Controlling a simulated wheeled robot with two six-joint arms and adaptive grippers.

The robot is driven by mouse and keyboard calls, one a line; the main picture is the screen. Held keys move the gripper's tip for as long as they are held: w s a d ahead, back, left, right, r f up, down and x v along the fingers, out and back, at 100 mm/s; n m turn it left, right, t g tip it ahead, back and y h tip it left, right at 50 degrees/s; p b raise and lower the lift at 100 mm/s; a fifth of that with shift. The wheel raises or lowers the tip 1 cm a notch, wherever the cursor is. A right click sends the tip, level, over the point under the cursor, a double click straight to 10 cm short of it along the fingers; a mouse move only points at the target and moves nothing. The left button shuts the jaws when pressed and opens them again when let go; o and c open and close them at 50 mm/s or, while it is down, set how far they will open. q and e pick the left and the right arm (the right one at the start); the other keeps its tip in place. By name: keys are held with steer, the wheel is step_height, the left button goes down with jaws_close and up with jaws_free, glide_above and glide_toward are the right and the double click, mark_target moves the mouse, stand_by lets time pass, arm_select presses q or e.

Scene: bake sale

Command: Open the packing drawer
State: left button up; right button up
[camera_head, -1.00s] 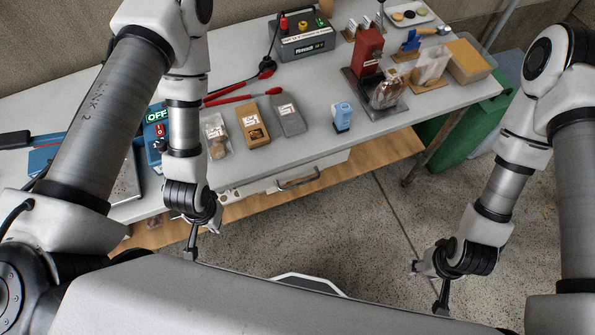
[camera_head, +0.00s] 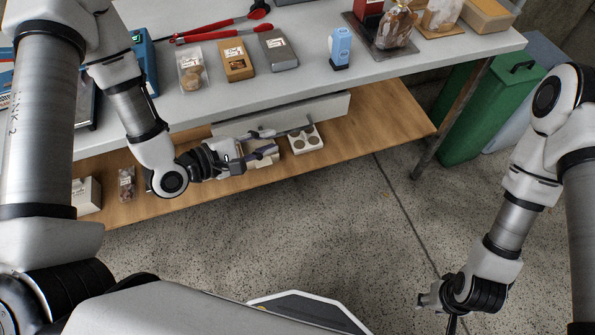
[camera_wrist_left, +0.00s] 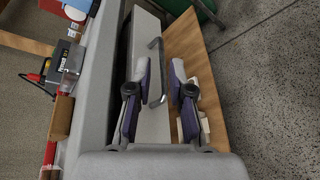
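The packing drawer (camera_head: 335,107) is a white front under the table's front edge. A dark strip shows between tabletop and drawer front; I cannot tell whether the drawer is slightly open. My right gripper (camera_head: 437,300) hangs low, its fingers mostly hidden.
The tabletop (camera_head: 200,105) above holds packages, a blue stamp-like item (camera_head: 340,47) and red-handled tongs (camera_head: 215,35). A wooden lower shelf (camera_head: 385,120) holds a white holed tray (camera_head: 306,140). A green bin (camera_head: 480,110) stands right. The floor in front is clear.

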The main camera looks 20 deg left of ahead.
mark_target(287, 132)
arm_select(q)
steer(key=shift+t, duration=0.6)
steer(key=w+f+b, duration=0.1)
steer(key=f, duration=0.1)
steer(key=w+a+f+b, duration=0.1)
steer(key=b, duration=0.1)
steer(key=shift+w+a+f, duration=0.15)
steer(key=shift+f, duration=0.2)
steer(key=shift+w+d, duration=0.2)
steer(key=shift+d, duration=0.05)
steer(key=b+x, duration=0.1)
steer(key=x, duration=0.4)
steer(key=shift+w+d+f, duration=0.1)
steer(key=shift+w+d, duration=0.15)
steer(key=shift+w, duration=0.05)
steer(key=shift+w+d, duration=0.25)
steer(key=shift+w, duration=0.1)
arm_select(e)
step_height(287, 132, down, 8)
steer(key=shift+d+r, duration=0.1)
arm_select(q)
jaws_close()
